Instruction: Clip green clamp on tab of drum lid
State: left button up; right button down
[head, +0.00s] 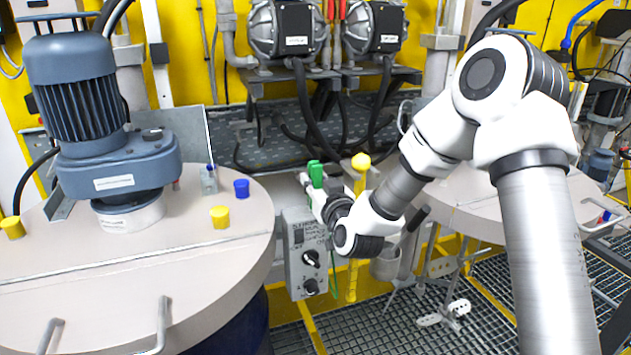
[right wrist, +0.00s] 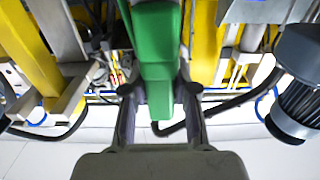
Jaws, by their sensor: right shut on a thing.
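The green clamp (head: 316,174) is held at the end of my right arm, near the middle of the head view. My right gripper (head: 326,192) is shut on it, partly hidden by my wrist. In the right wrist view, the green clamp (right wrist: 157,55) sits between the two dark fingers of the gripper (right wrist: 158,95). The left drum lid (head: 215,265) is a large pale disc to the left of the gripper. A small grey upright piece (head: 209,181) stands near its far right rim; I cannot tell whether this is the tab. My left gripper is out of view.
A blue-grey motor (head: 115,165) stands on the left lid, with a blue cap (head: 242,189) and a yellow cap (head: 220,217) beside it. A grey control box (head: 305,262) is just below the gripper. A second pale lid (head: 465,195) lies behind my right arm.

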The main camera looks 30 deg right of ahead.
jog(key=c, duration=0.8)
grip_release()
jog(key=v, duration=0.8)
jog(key=a+f+n+g, duration=0.1)
jog(key=f, duration=0.4)
jog(key=s+a+f+n+g+y, duration=0.1)
jog(key=f, duration=0.5)
jog(key=a+f+g+b, duration=0.1)
jog(key=f, duration=0.4)
jog(key=shift+s+a+f+n+y, duration=0.1)
jog(key=shift+s+f+n+y, duration=0.1)
jog(key=shift+s+n+y, duration=0.2)
jog(key=s+a+f+n+g+y+b, duration=0.1)
jog(key=s+a+f+g, duration=0.3)
jog(key=s+f, duration=0.6)
jog(key=s+a+f+n+g+y, duration=0.1)
jog(key=s+a+f+g, duration=0.35)
jog(key=f, duration=0.95)
jog(key=s+f+g, duration=0.1)
jog(key=s+g, duration=0.1)
jog(key=s, duration=0.2)
jog(key=s+f+m+g, duration=0.1)
jog(key=s+g, duration=0.1)
jog(key=s, duration=0.3)
jog(key=s+f+m+g, duration=0.1)
jog(key=s+f+g, duration=0.1)
jog(key=s, duration=0.2)
jog(key=shift+s+a+y, duration=0.2)
jog(key=shift+y, duration=0.2)
